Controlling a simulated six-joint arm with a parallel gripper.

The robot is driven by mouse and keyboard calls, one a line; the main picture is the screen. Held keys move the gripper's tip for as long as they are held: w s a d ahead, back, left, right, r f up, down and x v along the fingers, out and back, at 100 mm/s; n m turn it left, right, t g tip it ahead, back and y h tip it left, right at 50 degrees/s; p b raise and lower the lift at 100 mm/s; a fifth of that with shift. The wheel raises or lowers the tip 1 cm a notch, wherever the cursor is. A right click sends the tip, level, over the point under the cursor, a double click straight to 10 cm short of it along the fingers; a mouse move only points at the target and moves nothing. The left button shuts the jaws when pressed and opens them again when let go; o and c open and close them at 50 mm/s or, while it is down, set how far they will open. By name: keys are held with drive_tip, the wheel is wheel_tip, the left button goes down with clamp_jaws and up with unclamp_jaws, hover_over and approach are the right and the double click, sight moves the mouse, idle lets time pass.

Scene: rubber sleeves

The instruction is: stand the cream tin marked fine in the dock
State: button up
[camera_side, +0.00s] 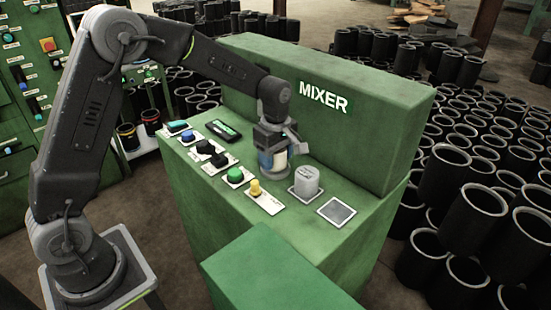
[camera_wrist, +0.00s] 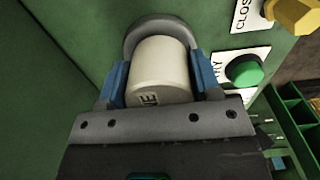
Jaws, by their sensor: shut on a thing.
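The cream tin (camera_wrist: 160,72) is between the blue-padded fingers of my gripper (camera_wrist: 163,85), which is shut on it. Dark letters, partly cut off and seeming to end in "NE", show on its side. In the side view the tin (camera_side: 281,158) shows as a pale strip by my gripper (camera_side: 273,160), over the green mixer top. A grey curved rim (camera_wrist: 160,24), seemingly the dock, arcs around the tin's far end in the wrist view. I cannot tell whether the tin is inside it or above it.
A yellow knob (camera_side: 255,188), a green button (camera_side: 235,175) and other controls line the front left. The mixer's tall green back (camera_side: 330,110) rises behind.

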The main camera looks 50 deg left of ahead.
drive_tip(key=shift+f, duration=0.45)
